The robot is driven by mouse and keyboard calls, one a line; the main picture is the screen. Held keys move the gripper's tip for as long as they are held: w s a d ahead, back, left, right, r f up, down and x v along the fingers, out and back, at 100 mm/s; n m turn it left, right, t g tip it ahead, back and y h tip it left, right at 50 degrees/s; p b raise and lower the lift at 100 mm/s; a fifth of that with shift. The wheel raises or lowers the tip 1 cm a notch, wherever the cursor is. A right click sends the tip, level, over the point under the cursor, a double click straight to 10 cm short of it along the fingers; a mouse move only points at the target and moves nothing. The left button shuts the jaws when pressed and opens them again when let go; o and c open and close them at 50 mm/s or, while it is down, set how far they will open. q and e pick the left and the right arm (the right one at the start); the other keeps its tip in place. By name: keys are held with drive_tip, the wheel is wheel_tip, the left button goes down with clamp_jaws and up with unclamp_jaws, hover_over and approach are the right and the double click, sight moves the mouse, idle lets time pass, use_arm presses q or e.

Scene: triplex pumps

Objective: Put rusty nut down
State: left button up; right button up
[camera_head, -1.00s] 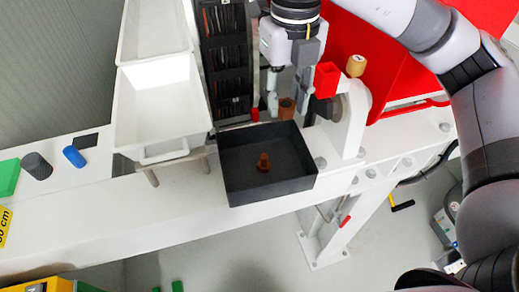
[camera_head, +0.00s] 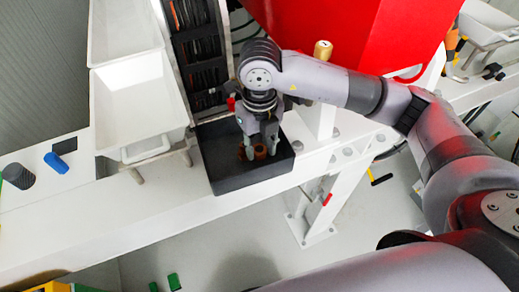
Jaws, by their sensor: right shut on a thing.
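My right gripper (camera_head: 262,152) points down into the black tray (camera_head: 253,182), with its arm coming in from the right. It is shut on a rusty nut (camera_head: 260,151), which shows orange-brown between the fingertips, low over the tray. I cannot tell whether the nut touches the tray floor. Another rusty brown piece (camera_head: 241,153) is in the tray just left of the fingers, partly hidden by them. My left gripper is not in view.
White bins (camera_head: 138,100) stand left of the tray, and a dark rack (camera_head: 196,55) stands behind it. A red housing (camera_head: 350,35) and a brass-topped post (camera_head: 322,50) are at the right. The front part of the tray is clear.

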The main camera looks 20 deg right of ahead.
sight(259, 149)
wheel_tip(259, 149, down, 3)
drive_tip(key=shift+r+p, duration=0.2)
drive_tip(key=shift+p, duration=0.1)
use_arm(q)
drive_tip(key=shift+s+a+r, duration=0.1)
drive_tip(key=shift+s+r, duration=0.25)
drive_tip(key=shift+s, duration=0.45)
use_arm(e)
drive_tip(key=shift+f, duration=0.25)
drive_tip(key=shift+f, duration=0.2)
drive_tip(key=o, duration=1.2)
drive_tip(key=shift+r, duration=0.1)
drive_tip(key=shift+c, duration=0.2)
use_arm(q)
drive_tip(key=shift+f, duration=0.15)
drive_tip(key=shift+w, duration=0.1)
use_arm(e)
drive_tip(key=shift+r, duration=0.1)
